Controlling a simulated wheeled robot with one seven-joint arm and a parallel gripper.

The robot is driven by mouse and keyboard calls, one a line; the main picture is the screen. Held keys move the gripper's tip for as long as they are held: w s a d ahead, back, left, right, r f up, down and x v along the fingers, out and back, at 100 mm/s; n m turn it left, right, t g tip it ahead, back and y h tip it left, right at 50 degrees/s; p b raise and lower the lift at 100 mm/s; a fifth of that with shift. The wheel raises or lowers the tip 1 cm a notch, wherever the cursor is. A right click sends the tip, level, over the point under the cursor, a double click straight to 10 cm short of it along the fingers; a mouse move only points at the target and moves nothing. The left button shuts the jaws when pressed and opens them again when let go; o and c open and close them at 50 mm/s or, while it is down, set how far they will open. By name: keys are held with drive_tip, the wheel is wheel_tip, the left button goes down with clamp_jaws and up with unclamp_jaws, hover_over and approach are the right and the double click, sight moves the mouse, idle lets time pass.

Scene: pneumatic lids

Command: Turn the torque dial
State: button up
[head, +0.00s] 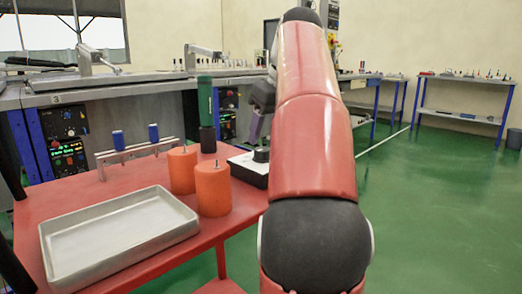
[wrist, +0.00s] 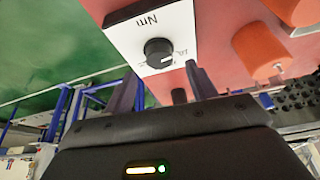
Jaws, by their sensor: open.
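The torque dial is a black round knob (wrist: 158,52) with a white pointer mark, on a white box (wrist: 137,32) marked "Nm". In the head view the knob (head: 261,155) and its white-topped, black-sided box (head: 246,168) sit at the red table's right edge, partly hidden behind my arm. My gripper (wrist: 164,84) is open and empty. In the wrist view its two fingers point toward the box, one on each side of the knob's line, apart from the knob. In the head view my gripper (head: 253,128) hangs just above and behind the knob, partly hidden by my arm.
Two orange cylinders (head: 212,188) stand left of the box, with a green-handled tool (head: 205,105) behind them. A metal tray (head: 120,240) lies at the front left. A rack (head: 135,152) holds two blue-handled pieces. Green floor lies open at right.

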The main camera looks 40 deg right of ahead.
sight(262, 149)
drive_tip(key=b+x, duration=0.1)
drive_tip(key=x, duration=0.3)
drive_tip(key=shift+f, duration=0.2)
drive_tip(key=c, duration=1)
